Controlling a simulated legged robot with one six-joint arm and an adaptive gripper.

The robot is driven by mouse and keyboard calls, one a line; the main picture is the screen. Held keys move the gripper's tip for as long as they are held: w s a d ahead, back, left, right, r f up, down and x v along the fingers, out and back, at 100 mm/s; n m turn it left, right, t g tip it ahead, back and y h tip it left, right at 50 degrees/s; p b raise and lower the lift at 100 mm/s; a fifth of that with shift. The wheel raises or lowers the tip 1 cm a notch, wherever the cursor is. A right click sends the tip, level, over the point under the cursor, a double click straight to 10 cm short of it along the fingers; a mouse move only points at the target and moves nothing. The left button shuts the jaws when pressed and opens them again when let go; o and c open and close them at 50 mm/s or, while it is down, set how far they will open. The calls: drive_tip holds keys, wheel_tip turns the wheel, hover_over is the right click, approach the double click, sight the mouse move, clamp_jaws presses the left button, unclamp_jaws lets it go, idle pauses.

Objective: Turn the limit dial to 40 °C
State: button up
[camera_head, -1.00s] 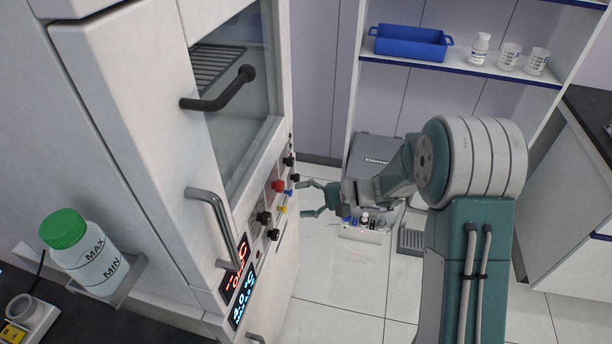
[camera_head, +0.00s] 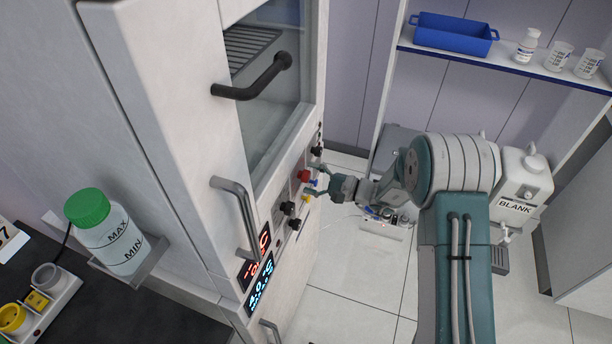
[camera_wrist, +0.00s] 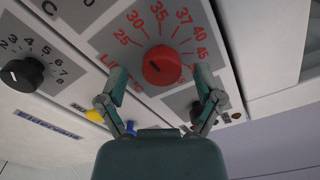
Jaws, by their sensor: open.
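The red limit dial (camera_wrist: 164,66) sits on the front panel in the wrist view, ringed by red numbers from 25 to 45. Its pointer setting is too unclear to read. In the head view the dial (camera_head: 303,176) is a small red knob below the glass door. My gripper (camera_wrist: 159,80) is open, with one fingertip on each side of the dial's lower part and gaps showing beside it. In the head view my gripper (camera_head: 313,181) is right at the panel. Contact with the dial cannot be told.
A black knob (camera_wrist: 22,75) with its own scale is left of the dial. Yellow and blue parts (camera_wrist: 95,115) lie near the left finger. Lit red (camera_head: 257,250) and blue (camera_head: 259,284) displays, a metal handle (camera_head: 236,215) and a black door handle (camera_head: 254,82) are on the cabinet front.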

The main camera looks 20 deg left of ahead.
drive_tip(key=shift+a, duration=0.7)
drive_tip(key=c, duration=1.2)
